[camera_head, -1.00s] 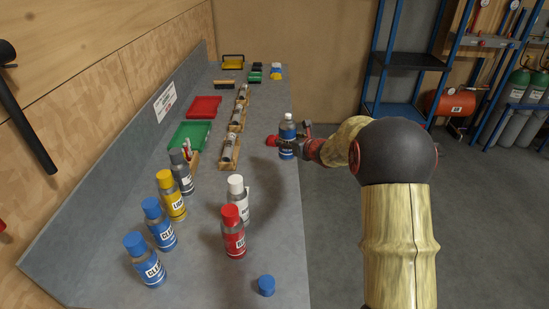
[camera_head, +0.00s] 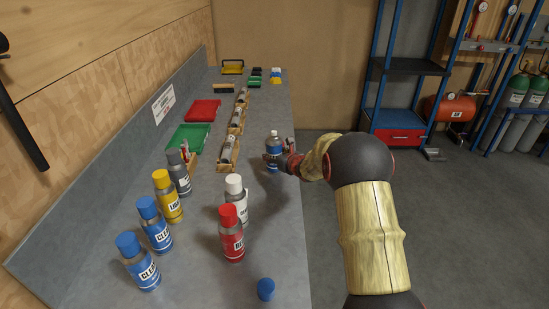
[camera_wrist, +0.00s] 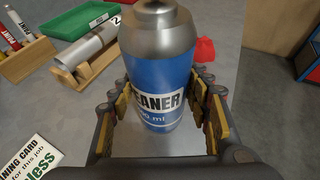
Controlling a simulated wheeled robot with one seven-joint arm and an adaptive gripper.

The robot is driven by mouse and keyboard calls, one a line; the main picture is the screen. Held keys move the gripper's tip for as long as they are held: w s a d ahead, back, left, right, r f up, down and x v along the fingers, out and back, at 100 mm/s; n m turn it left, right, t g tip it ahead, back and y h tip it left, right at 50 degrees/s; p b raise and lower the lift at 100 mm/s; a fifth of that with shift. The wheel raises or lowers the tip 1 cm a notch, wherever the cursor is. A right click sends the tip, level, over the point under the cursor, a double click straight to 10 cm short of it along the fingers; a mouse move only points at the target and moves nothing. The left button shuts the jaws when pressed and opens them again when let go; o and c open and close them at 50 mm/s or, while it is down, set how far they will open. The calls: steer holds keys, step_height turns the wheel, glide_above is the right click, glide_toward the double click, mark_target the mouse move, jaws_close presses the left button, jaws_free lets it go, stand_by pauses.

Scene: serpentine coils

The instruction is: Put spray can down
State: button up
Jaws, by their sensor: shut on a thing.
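The spray can (camera_head: 274,150) is blue with a silver top and no cap. In the head view it is upright at the right side of the grey bench, by its edge. My gripper (camera_head: 278,160) is shut around the can from the right. In the wrist view the can (camera_wrist: 160,75) stands between the finger pads of my gripper (camera_wrist: 163,118), with its "CLEANER" label facing the camera. I cannot tell whether its base touches the bench. A loose blue cap (camera_head: 266,289) lies at the front of the bench.
The bench (camera_head: 190,260) holds several capped cans at the front left, including a red can (camera_head: 231,235) and a white can (camera_head: 236,200). Wooden cradles (camera_head: 228,155) with metal cylinders lie left of my gripper. A green tray (camera_head: 188,137) and red tray (camera_head: 203,110) lie behind.

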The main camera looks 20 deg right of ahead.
steer(key=shift+r, duration=0.15)
steer(key=o, duration=1.5)
steer(key=shift+f, duration=0.2)
steer(key=shift+r, duration=0.1)
steer(key=shift+s+r, duration=0.15)
steer(key=shift+s, duration=0.05)
steer(key=p+v, duration=0.2)
steer(key=v, duration=0.9)
steer(key=shift+s, duration=0.3)
